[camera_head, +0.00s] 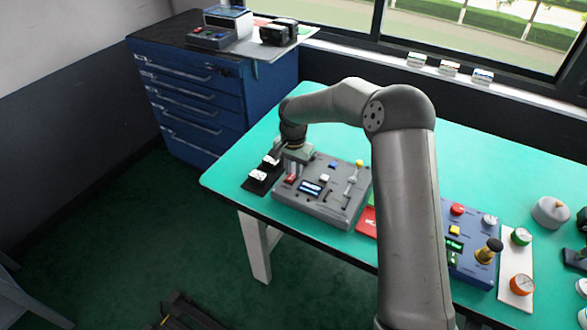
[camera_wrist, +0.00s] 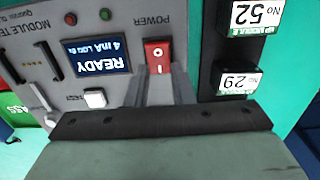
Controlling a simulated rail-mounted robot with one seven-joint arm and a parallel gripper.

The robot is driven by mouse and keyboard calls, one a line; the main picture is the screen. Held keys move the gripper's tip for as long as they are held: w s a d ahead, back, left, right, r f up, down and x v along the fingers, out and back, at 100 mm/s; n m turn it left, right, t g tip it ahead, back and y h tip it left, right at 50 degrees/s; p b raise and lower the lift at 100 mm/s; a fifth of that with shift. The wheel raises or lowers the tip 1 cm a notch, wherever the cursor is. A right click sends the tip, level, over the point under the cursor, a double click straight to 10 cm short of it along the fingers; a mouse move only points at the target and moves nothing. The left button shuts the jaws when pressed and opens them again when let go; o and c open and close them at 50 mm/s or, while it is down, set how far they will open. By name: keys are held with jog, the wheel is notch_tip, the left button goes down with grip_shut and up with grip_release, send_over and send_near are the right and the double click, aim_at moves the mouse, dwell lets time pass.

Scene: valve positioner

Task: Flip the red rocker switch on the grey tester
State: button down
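The grey tester (camera_head: 335,205) lies on the green table, and its panel (camera_wrist: 118,20) fills the upper left of the wrist view, upside down. The red rocker switch (camera_wrist: 158,50) sits under the POWER label, marked with a circle and a bar; it is small in the head view (camera_head: 290,179). My gripper (camera_wrist: 161,72) is over the tester's left end in the head view. Its two fingers reach toward the rocker's near edge, with a narrow gap between them and nothing held. Whether they touch the rocker I cannot tell.
A lit READY display (camera_wrist: 97,55) and a white button (camera_wrist: 95,97) are beside the rocker. A black holder (camera_head: 257,183) with white-labelled modules stands close to the tester's left. A blue panel box (camera_head: 470,240) and gauges are at the right.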

jog(key=shift+s+a+f+t+h+b, duration=0.2)
jog(key=shift+f+t+h+b, duration=0.35)
jog(key=shift+b, duration=1.95)
jog(key=t+b, duration=0.1)
jog(key=b, duration=0.2)
jog(key=shift+s+r, duration=0.1)
jog(key=shift+r, duration=0.25)
jog(key=shift+r+t+h+b, duration=0.25)
jog(key=shift+r+t+b, duration=0.15)
jog(key=shift+b, duration=0.25)
jog(key=c, duration=1.2)
grip_release()
jog(key=shift+c, duration=0.2)
jog(key=shift+s, duration=0.1)
jog(key=v, duration=1.7)
jog(key=shift+r, duration=0.2)
jog(key=shift+s, duration=0.15)
